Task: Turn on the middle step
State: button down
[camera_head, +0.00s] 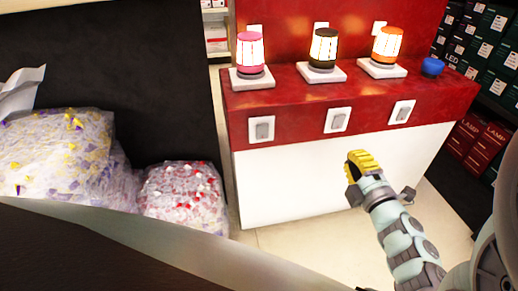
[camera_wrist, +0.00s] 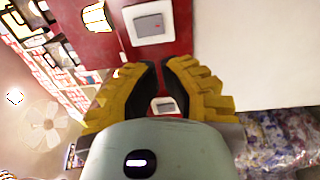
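Three white wall switches sit on the red front edge of the counter: left (camera_head: 261,129), middle (camera_head: 337,120) and right (camera_head: 402,111). No separate step is visible. My gripper (camera_head: 358,158) is below and slightly right of the middle switch. In the wrist view its yellow fingers (camera_wrist: 160,64) come nearly together, with nothing held. One switch (camera_wrist: 152,22) shows beyond the tips, another (camera_wrist: 165,106) through the gap between the fingers.
A blue round object (camera_head: 432,66) sits at the counter's right end. The white counter front (camera_head: 290,185) is bare. Bags with coloured bits (camera_head: 183,193) lie at left by a dark panel (camera_head: 150,70). Shelves of boxes (camera_head: 483,145) stand at right.

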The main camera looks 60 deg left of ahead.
jog(key=p+v, duration=0.1)
jog(key=v, duration=0.2)
jog(key=shift+d, duration=0.3)
jog(key=shift+a, duration=0.1)
jog(key=shift+r, duration=0.1)
